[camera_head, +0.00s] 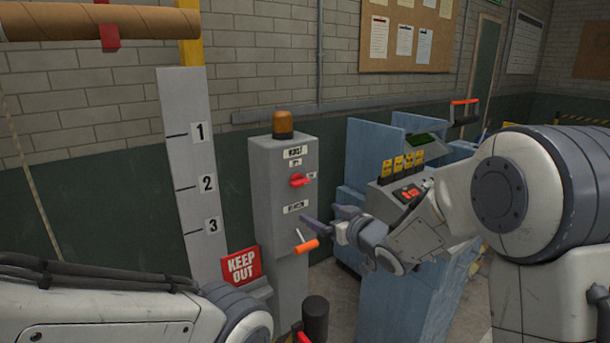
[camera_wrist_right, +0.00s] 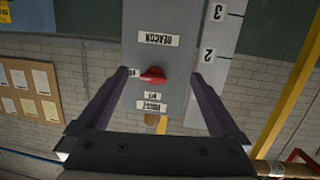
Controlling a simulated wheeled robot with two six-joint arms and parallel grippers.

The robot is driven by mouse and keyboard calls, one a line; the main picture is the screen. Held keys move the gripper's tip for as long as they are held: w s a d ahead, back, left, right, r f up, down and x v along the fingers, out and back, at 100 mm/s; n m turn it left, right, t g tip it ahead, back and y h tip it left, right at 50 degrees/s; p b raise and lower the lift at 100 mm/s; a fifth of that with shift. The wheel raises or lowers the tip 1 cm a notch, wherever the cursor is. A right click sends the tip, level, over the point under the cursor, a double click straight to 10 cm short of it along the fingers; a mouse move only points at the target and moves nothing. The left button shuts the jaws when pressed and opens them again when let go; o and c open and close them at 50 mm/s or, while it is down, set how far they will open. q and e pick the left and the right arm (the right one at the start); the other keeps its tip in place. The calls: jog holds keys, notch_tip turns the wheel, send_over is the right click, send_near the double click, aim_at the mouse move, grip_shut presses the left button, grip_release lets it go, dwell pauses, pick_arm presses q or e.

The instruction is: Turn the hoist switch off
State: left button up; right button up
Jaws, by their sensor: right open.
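The hoist switch is a red knob (camera_head: 299,180) on the front of a grey post (camera_head: 265,215), under a HOIST label (camera_head: 295,152). The knob lies sideways, pointing at the small label on its right, with another small label above it. In the right wrist view the red knob (camera_wrist_right: 153,75) appears upside down, between and beyond the two fingers. My right gripper (camera_head: 322,217) is open and empty, in front of the post and lower right of the knob, apart from it. My left arm crosses the bottom left; its gripper is out of view.
An orange-handled lever (camera_head: 306,246) sticks out below the BEACON label (camera_head: 295,207). An amber lamp (camera_head: 283,124) tops the post. A red KEEP OUT sign (camera_head: 241,265) and a numbered board (camera_head: 187,160) stand left. A blue cabinet (camera_head: 365,160) stands right.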

aim_at(303, 184)
jog(key=w+a+r+y+p, duration=0.1)
jog(key=w, duration=0.2)
jog(key=w+a+r+y+p, duration=0.1)
jog(key=w+p, duration=0.1)
jog(key=w+a+r+t+p, duration=0.1)
jog(key=w, duration=0.2)
jog(key=shift+w+a+r+n+y+p, duration=0.15)
jog(key=shift+w+a+n+y+p, duration=0.15)
jog(key=shift+w+a+n+y, duration=0.1)
jog(key=shift+w+a, duration=0.4)
jog(key=shift+w, duration=0.15)
